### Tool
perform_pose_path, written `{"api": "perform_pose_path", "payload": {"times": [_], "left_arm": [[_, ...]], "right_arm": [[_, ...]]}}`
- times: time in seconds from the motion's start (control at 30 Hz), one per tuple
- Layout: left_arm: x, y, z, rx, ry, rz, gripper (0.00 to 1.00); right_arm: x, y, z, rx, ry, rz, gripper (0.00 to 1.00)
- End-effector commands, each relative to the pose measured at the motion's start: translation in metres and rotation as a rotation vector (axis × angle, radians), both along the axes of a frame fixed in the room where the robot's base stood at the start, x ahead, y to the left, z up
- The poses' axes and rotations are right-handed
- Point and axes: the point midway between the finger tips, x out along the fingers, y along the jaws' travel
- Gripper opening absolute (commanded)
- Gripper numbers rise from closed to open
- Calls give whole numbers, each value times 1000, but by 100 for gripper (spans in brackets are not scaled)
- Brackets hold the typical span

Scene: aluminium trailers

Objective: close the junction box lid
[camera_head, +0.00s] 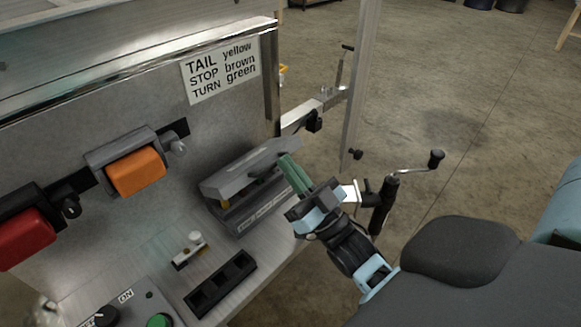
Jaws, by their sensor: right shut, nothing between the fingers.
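The junction box (262,211) is a grey box on the metal shelf, near the shelf's right end. Its grey lid (245,167) is tilted up above the body, with a dark gap between them at the front. My right gripper (287,163) is shut, with its green fingers at the right end of the lid. I cannot tell whether the fingertips touch the lid. The inside of the box is mostly hidden by the lid and gripper. My left gripper is not in view.
A label plate (222,73) is on the metal panel behind. An orange lamp (136,172) and a red lamp (25,238) are mounted on the left. A black slotted tray (220,283) lies before the box. A crank handle (410,165) stands right of my gripper.

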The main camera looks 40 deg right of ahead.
Motion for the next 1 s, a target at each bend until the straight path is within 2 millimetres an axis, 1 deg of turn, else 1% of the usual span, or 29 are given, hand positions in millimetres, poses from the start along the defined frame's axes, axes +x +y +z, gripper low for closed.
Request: {"api": "perform_pose_path", "payload": {"times": [0.03, 0.37, 0.47, 0.57, 0.67, 1.0], "left_arm": [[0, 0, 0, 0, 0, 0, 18], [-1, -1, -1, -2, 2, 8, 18], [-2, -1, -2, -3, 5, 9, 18], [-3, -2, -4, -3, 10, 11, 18], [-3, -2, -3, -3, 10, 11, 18], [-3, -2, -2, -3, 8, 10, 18]], "right_arm": [[2, 1, -8, 0, 23, 0, 0], [2, 1, -7, -1, 23, 1, 0], [-2, 1, -9, -1, 21, 1, 0], [-13, -1, -11, -1, 12, 1, 0], [-29, -3, -11, -2, 11, 0, 0], [-91, -12, -8, -1, 4, -1, 0]]}}
